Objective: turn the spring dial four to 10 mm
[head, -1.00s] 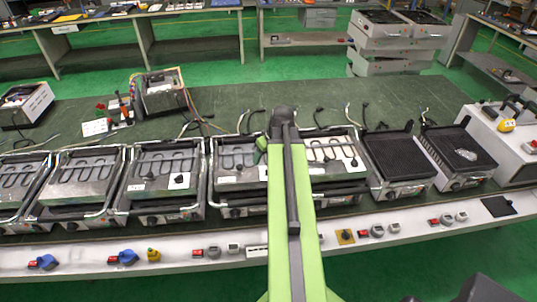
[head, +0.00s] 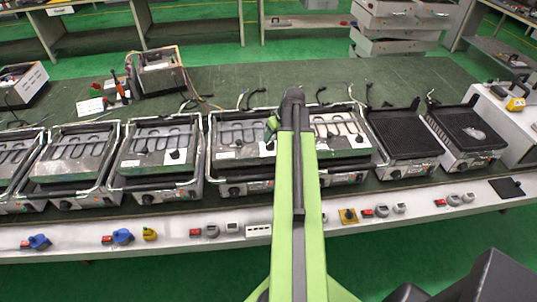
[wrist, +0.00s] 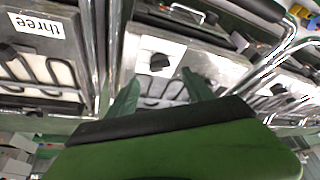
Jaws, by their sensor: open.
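My gripper (wrist: 160,79) shows two green fingers apart, with nothing between them, in the wrist view. Past the fingertips, a black dial (wrist: 158,62) sits on a metal plate (wrist: 140,45); I cannot tell whether they touch. Another black dial (wrist: 278,88) is on the plate to the right. A label reading "three" (wrist: 38,25) is upside down on the left plate. No label reading "four" is legible. In the head view, black dials show on heater plates (head: 175,153) (head: 358,138). My green arm hides part of the middle heaters, and only a bit of my gripper (head: 272,124) shows.
A row of heaters with raised metal rails stands on the dark green bench (head: 230,85). A white ledge (head: 180,222) in front carries blue knobs (head: 122,236), a yellow knob (head: 149,234) and small gauges. Cables lie behind the heaters. Open bench lies farther back.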

